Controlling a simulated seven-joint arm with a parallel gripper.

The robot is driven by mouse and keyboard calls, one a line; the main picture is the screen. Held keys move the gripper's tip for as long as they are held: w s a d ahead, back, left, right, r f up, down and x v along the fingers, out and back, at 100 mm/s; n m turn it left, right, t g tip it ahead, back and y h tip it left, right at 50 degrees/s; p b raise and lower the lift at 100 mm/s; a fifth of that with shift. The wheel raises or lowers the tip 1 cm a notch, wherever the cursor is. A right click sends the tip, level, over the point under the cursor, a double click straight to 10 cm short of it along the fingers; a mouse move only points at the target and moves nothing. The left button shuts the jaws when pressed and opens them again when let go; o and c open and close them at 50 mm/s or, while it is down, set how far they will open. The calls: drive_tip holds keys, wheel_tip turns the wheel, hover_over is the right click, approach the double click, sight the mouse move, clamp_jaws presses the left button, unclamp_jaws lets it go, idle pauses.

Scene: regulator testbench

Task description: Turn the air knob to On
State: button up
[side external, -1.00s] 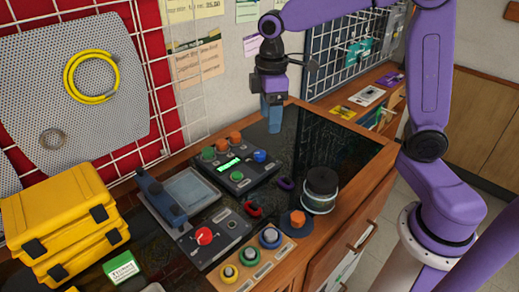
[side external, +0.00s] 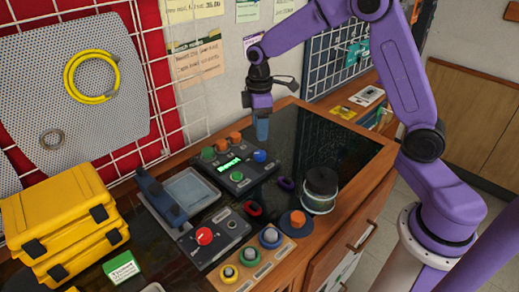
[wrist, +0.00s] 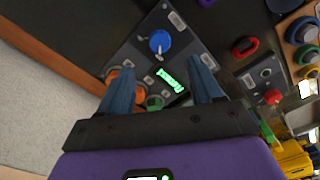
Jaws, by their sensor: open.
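A dark control panel (side external: 236,166) with a lit green display (side external: 230,165) lies on the bench. It carries a blue knob (side external: 260,156), two orange knobs and two green knobs. In the wrist view the blue knob (wrist: 160,42) has a light pointer mark, and the display (wrist: 171,80) shows between the fingers. The labels are too small to read, so I cannot tell which knob is the air knob. My gripper (side external: 262,138) is open and empty, above the bench behind the blue knob. In the wrist view my gripper (wrist: 162,80) spans the panel, its fingers partly hiding the orange and green knobs.
A second panel with a red knob (side external: 204,236) stands in front. A wooden block with several round buttons (side external: 249,255), red (side external: 253,208) and purple (side external: 286,184) rings, and a dark-lidded jar (side external: 320,190) are nearby. Yellow cases (side external: 62,225) stand left.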

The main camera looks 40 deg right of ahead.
sight(260, 153)
wheel_tip(260, 153, down, 9)
idle(0.4)
drive_tip(key=c, duration=1.1)
